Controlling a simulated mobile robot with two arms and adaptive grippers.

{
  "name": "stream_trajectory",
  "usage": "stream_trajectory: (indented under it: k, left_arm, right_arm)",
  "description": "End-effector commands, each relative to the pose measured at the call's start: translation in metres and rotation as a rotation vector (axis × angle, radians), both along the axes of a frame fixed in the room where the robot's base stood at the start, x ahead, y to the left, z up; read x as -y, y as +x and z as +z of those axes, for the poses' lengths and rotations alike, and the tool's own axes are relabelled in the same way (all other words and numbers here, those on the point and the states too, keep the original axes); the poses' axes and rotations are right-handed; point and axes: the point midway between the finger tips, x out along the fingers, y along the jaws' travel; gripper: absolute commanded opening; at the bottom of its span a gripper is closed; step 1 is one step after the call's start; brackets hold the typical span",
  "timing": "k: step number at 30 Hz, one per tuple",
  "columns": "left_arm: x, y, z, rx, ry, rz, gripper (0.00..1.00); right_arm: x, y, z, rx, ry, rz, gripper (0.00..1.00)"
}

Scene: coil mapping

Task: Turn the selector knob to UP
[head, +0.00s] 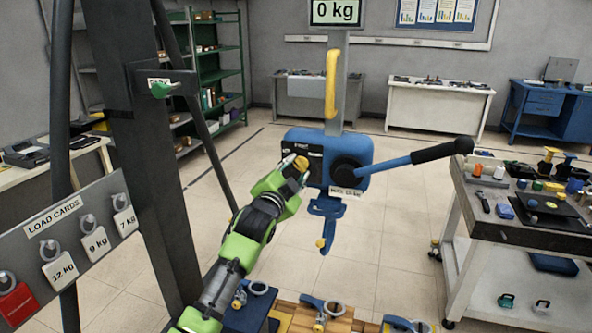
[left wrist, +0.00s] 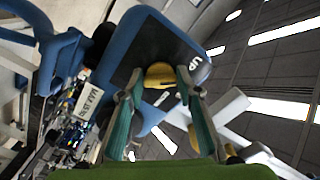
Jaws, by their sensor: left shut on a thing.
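The blue hoist body (head: 335,143) hangs in the middle of the head view, with a black plate on its front left. The yellow selector knob (head: 302,163) sits on that plate, partly covered by my left gripper (head: 294,173). In the left wrist view, the yellow knob (left wrist: 160,75) is between the two fingertips of my left gripper (left wrist: 162,84), which is shut on it. A white UP label (left wrist: 195,63) shows on the black plate, right of the knob. Which way the knob points is hard to tell. My right gripper is not in view.
A long lever (head: 415,157) with a black grip sticks out right of the hoist. A blue hook (head: 326,215) hangs below. A display (head: 336,12) above reads 0 kg. A load-card board (head: 70,240) stands at left, a tool cart (head: 515,215) at right.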

Motion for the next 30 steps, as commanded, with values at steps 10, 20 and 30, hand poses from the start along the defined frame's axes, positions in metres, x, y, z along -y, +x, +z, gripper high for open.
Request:
stream_trajectory:
  k: [10,20,30]
  left_arm:
    - [-0.0003,0.0001,-0.0017,-0.008,-0.015,0.000,0.10]
    - [0.0000,0.0000,-0.0011,-0.007,-0.014,-0.001,0.49]
    - [-0.0022,-0.0065,-0.0013,-0.005,-0.012,-0.001,0.49]
  right_arm:
    - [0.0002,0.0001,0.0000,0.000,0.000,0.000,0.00]
    - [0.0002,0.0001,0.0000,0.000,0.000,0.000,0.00]
    - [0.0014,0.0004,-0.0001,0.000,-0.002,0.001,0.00]
